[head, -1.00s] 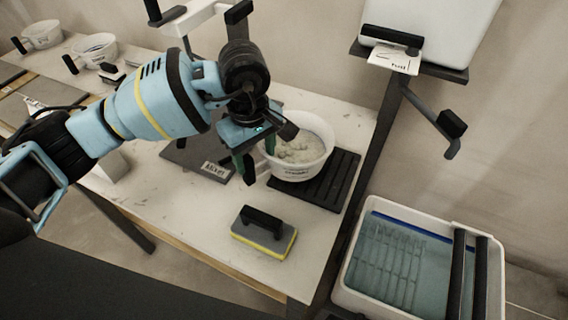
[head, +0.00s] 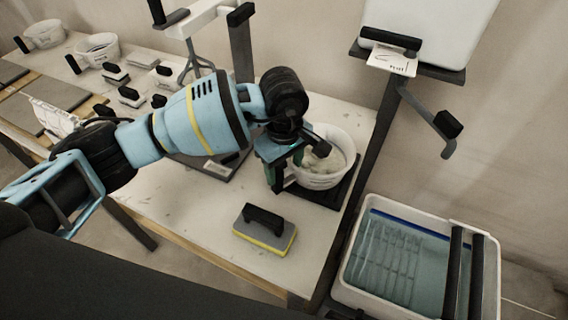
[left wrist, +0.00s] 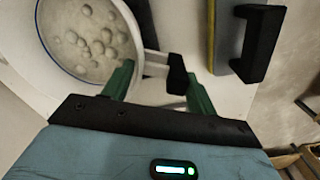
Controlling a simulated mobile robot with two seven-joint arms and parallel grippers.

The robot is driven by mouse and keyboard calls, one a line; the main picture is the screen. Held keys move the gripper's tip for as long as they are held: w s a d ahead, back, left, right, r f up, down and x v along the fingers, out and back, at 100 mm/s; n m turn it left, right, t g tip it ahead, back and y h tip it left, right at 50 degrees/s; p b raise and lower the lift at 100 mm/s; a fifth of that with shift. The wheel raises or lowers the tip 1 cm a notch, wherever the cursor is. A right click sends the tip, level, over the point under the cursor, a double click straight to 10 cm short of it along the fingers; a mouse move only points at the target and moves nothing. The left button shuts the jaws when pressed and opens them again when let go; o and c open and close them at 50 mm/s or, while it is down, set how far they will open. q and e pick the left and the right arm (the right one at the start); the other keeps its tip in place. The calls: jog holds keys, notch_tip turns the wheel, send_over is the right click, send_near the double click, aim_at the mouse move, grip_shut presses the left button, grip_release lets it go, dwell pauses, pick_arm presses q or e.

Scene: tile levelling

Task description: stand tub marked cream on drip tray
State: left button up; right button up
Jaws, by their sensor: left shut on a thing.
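A white tub (head: 322,178) with pale, lumpy contents stands upright at the right end of the bench; it also shows in the left wrist view (left wrist: 50,72). Its marking is too small to read. My left gripper (head: 285,180) is at the tub's left side, shut on its black handle (left wrist: 177,76), which sits between the green fingers in the left wrist view (left wrist: 160,90). The dark ribbed drip tray (head: 322,197) lies beneath the tub, mostly hidden by it. I cannot tell whether the tub touches the tray. My right gripper is out of view.
A black-handled sponge float (head: 265,232) lies in front of the tub. A dark mixer base (head: 222,165) is to the left. A wash bin (head: 390,265) stands at right, beside a dark post (head: 375,145). Two other white tubs (head: 98,46) stand far left.

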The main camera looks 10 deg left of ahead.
pick_arm(q)
jog(key=o, duration=1.7)
notch_tip(320, 180, up, 12)
jog(key=shift+s+f, duration=0.1)
